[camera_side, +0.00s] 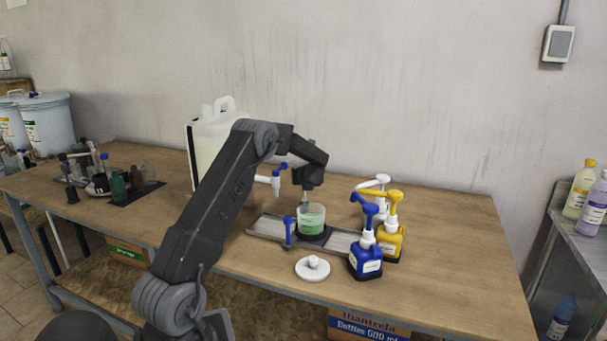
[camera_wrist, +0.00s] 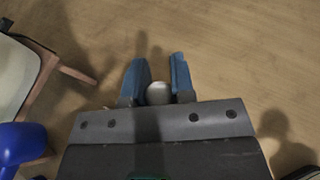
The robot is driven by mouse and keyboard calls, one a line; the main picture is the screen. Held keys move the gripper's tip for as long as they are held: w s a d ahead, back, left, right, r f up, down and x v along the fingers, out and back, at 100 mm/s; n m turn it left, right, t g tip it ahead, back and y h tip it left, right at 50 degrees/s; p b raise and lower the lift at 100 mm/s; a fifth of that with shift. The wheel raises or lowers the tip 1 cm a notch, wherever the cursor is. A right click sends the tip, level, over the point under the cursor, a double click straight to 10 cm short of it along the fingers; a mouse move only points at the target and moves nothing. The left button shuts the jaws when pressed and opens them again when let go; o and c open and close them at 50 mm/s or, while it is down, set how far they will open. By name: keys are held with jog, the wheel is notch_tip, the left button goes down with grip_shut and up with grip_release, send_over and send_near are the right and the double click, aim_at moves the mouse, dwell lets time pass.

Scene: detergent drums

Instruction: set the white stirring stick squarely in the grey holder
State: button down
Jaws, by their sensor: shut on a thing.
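My gripper (camera_side: 308,190) points down just above a clear beaker (camera_side: 311,222) of green liquid. In the wrist view its two blue fingers (camera_wrist: 158,88) are shut on the white stirring stick (camera_wrist: 158,94), which shows only as a pale round end. In the side view the stick is thin and hard to make out under the gripper. Its lower end seems to be at or in the beaker; I cannot tell its tilt. A long grey metal tray (camera_side: 343,242) lies under the beaker. I cannot tell whether this is the grey holder; no other holder shows clearly.
A blue upright piece (camera_side: 289,232) stands left of the beaker. Blue (camera_side: 366,258) and yellow (camera_side: 390,238) pump bottles stand close on the right. A white knobbed lid (camera_side: 312,268) lies in front. A white jug (camera_side: 207,140) stands behind. The table's right side is clear.

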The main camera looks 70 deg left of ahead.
jog(key=shift+f, duration=0.8)
jog(key=c, duration=0.9)
grip_release()
jog(key=shift+d, duration=0.1)
jog(key=v, duration=1.3)
jog(key=shift+d+r, duration=0.2)
jog(key=shift+d, duration=0.1)
